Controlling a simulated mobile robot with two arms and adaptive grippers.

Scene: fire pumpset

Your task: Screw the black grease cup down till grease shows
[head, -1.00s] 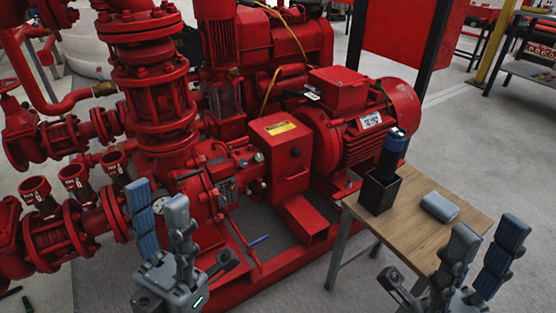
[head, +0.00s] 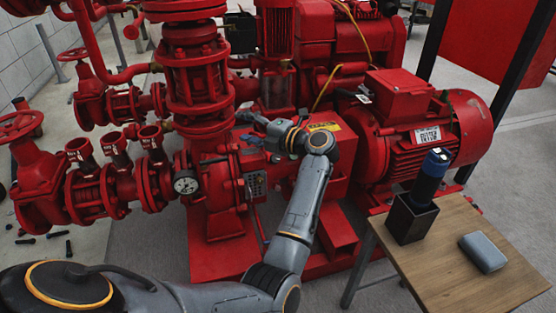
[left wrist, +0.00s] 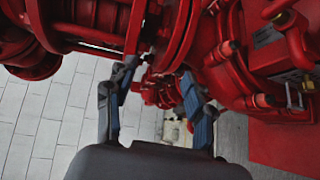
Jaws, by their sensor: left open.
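The red pump (head: 222,212) stands in the middle of the head view. My left gripper (head: 268,134) is over the pump, near the red coupling guard with a yellow label (head: 325,127). In the left wrist view its two blue-padded fingers (left wrist: 158,96) are apart with nothing held between them. Red pump parts (left wrist: 240,62) lie beyond and right of the fingers. I cannot pick out the black grease cup for sure; the gripper and forearm hide part of the pump. My right gripper is out of view.
A wooden table (head: 445,285) at the right carries a black holder (head: 408,222) with a blue-topped dark cylinder (head: 432,175) and a grey case (head: 483,252). Red motor (head: 430,125) is behind it. Pipes and valves (head: 95,185) crowd the left. A gauge (head: 186,182) faces forward.

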